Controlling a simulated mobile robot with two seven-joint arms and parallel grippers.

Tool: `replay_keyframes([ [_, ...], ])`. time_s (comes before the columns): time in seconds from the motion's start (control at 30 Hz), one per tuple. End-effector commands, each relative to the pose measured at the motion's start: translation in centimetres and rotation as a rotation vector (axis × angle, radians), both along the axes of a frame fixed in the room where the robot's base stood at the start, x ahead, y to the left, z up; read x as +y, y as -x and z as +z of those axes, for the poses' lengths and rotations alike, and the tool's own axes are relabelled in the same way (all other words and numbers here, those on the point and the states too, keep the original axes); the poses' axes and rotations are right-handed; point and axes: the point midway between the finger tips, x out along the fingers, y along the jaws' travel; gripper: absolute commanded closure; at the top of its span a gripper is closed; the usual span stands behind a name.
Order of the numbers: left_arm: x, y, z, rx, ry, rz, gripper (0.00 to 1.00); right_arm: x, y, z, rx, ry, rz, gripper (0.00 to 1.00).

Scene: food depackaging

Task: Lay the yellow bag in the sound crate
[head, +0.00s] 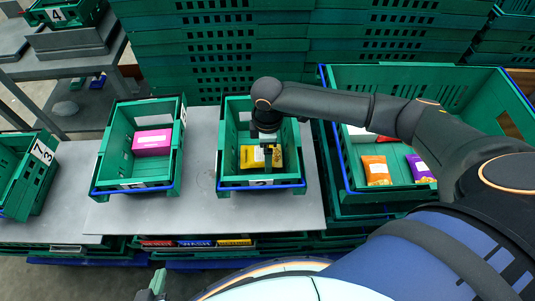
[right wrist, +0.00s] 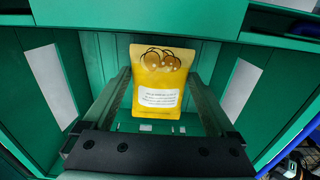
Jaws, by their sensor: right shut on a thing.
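The yellow bag (head: 251,157) is inside the middle small green crate (head: 229,130), which has a label on its front. My right gripper (head: 268,148) reaches down into this crate and is shut on the bag. In the right wrist view the bag (right wrist: 160,80) stands between the two fingers, with its printed face and white label showing. The gripper hides part of the bag in the head view. I cannot tell whether the bag touches the crate floor. Part of what seems to be my left gripper (head: 153,288) shows at the bottom left, away from the crates; its fingers are unclear.
A small crate (head: 114,150) to the left holds a pink box (head: 152,142). A large crate (head: 345,165) at right holds an orange bag (head: 376,170), a purple bag (head: 420,168) and other packs. Stacked green crates (head: 215,50) wall off the back. Another crate (head: 28,178) stands far left.

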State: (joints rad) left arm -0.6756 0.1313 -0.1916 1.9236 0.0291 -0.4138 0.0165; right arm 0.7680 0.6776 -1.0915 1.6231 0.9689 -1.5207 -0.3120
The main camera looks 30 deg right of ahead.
Motion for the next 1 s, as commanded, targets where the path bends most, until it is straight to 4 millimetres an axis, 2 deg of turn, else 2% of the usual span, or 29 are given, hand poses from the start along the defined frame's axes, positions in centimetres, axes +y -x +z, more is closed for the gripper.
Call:
replay_keyframes([
  [0.03,-0.1,-0.1,-0.2,-0.001,0.002,-0.001,1.0,0.0,0.1,-1.0,0.003,0.001,0.0,0.63],
  [0.1,-0.2,-0.1,-0.1,-0.003,0.003,-0.004,1.0,0.0,0.0,-1.5,0.001,0.0,0.001,0.63],
  [0.47,-0.5,-0.4,0.4,-0.011,0.008,-0.008,1.0,0.0,0.0,-1.9,0.0,0.0,0.0,0.63],
  [0.5,-0.5,-0.4,0.4,-0.011,0.007,-0.007,1.0,0.0,0.0,-1.8,0.0,0.0,0.0,0.05],
  [0.57,-0.5,-0.4,0.3,-0.011,0.006,-0.008,1.0,0.0,0.0,-1.8,0.0,0.0,0.0,0.0],
  [0.83,-0.3,-0.4,0.2,-0.01,0.004,-0.006,1.0,0.0,0.0,-1.6,-0.001,0.0,0.0,0.0],
  [1.0,-0.1,-0.3,0.4,-0.005,0.0,-0.003,1.0,0.0,-0.1,0.5,-0.003,-0.001,0.0,0.0],
])
